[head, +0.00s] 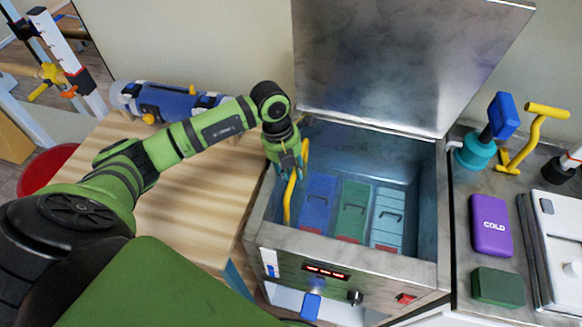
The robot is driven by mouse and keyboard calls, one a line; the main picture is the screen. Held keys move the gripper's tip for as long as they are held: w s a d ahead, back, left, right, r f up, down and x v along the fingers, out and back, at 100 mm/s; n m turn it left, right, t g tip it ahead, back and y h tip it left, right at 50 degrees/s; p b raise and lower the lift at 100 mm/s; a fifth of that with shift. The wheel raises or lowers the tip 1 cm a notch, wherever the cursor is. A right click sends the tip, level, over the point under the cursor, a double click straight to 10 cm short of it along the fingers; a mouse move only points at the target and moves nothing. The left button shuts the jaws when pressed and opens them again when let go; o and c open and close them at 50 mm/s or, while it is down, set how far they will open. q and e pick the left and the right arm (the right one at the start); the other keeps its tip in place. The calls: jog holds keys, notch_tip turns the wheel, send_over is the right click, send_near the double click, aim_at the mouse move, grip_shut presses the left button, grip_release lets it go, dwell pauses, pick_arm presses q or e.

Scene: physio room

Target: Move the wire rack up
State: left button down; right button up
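The open steel tank (350,262) stands in the middle of the head view with its lid (405,60) raised. Inside stand several packs, including a blue pack (317,203), a green pack (350,208) and a light blue pack (387,215). A yellow handle (290,198) rises at the tank's left inner side; it appears to belong to the wire rack, whose wires I cannot make out. My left gripper (288,168) points down at the handle's upper part, at the tank's left rim. Its fingers are small and partly overlap the handle, so their grip is unclear. My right gripper is out of view.
A wooden table (190,190) with a blue device (175,102) lies left of the tank. The right counter holds a purple COLD pack (491,224), a dark green block (497,286), a teal-based blue item (476,150) and a yellow handled tool (520,150). The raised lid blocks the back.

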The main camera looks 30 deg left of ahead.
pick_arm(q)
jog(key=shift+d+r, duration=0.1)
jog(key=shift+r, duration=0.55)
notch_tip(320, 180, up, 15)
jog(key=p, duration=0.7)
jog(key=shift+w, duration=0.3)
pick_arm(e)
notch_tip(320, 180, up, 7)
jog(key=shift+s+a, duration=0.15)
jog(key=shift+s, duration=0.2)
pick_arm(q)
jog(key=shift+r, duration=0.1)
jog(key=c, duration=1.1)
grip_release()
jog(key=shift+c, duration=0.2)
jog(key=shift+o, duration=0.5)
jog(key=shift+s, duration=0.35)
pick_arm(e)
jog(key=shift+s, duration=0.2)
